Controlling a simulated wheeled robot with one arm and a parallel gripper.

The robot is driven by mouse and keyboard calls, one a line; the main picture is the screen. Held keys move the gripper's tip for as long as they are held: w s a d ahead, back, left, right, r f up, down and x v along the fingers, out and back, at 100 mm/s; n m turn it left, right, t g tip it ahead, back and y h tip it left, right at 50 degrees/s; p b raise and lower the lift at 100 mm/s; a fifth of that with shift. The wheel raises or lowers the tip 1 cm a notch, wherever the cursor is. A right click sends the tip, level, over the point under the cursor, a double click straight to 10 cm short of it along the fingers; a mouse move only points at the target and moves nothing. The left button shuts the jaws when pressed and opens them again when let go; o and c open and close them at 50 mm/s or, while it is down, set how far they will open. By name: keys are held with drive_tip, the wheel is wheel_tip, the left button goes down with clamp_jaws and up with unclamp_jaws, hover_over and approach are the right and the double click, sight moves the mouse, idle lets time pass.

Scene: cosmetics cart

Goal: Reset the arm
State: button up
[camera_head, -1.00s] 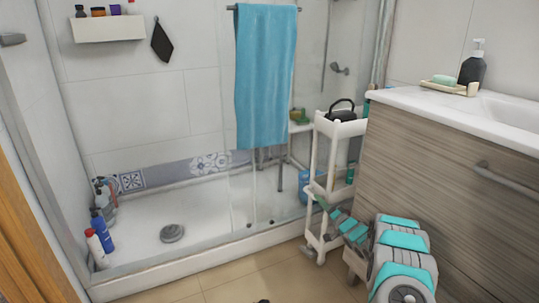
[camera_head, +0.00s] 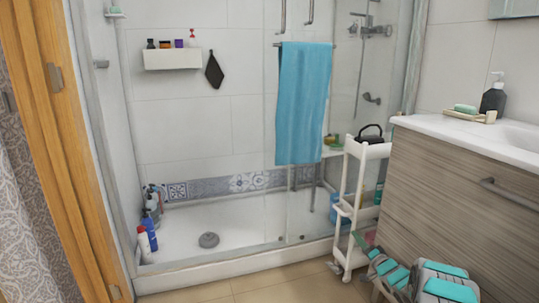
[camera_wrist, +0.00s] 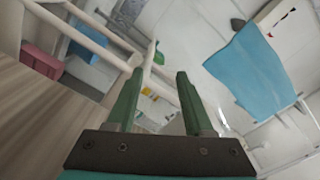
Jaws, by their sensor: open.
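My gripper (camera_wrist: 158,78) is open in the wrist view, with two green fingers apart and nothing between them. In the head view my arm is folded low at the bottom right, in front of the vanity, and my gripper (camera_head: 360,240) is small and partly unclear there. It appears in front of the lower part of the white cart (camera_head: 352,190). The wrist view shows the white rails of the cart (camera_wrist: 95,38) at the left, close to the fingers. I cannot tell whether the fingers touch the cart.
The wood-front vanity (camera_head: 445,195) stands close to my arm at the right. A black kettle-like item (camera_head: 371,135) sits on the cart's top. A blue towel (camera_head: 303,105) hangs on the shower glass. Bottles (camera_head: 150,230) stand in the shower. Some tiled floor (camera_head: 285,285) is clear.

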drive_tip(key=shift+r+g+h, duration=1.2)
drive_tip(key=shift+r+h, duration=0.9)
drive_tip(key=shift+r, duration=1.5)
drive_tip(key=s+a+r+n+g+h, duration=0.1)
drive_tip(key=s+a+r+g+h, duration=0.2)
drive_tip(key=s, duration=0.6)
drive_tip(key=s+a+r+n+g, duration=0.1)
drive_tip(key=s+r+g, duration=0.3)
drive_tip(key=s, duration=0.5)
drive_tip(key=s+a+r+n+g, duration=0.1)
drive_tip(key=s+a, duration=0.4)
drive_tip(key=s, duration=1.1)
drive_tip(key=s+a+r+n+g+y, duration=0.1)
drive_tip(key=s+a+n+g, duration=0.2)
drive_tip(key=s, duration=1.4)
drive_tip(key=s+a+r+n+g+y, duration=0.1)
drive_tip(key=s+a+g, duration=0.4)
drive_tip(key=s, duration=1.1)
drive_tip(key=a+n, duration=0.1)
drive_tip(key=a, duration=0.1)
drive_tip(key=shift+s+a+g, duration=0.2)
drive_tip(key=shift+a+g, duration=0.1)
drive_tip(key=shift+a, duration=0.1)
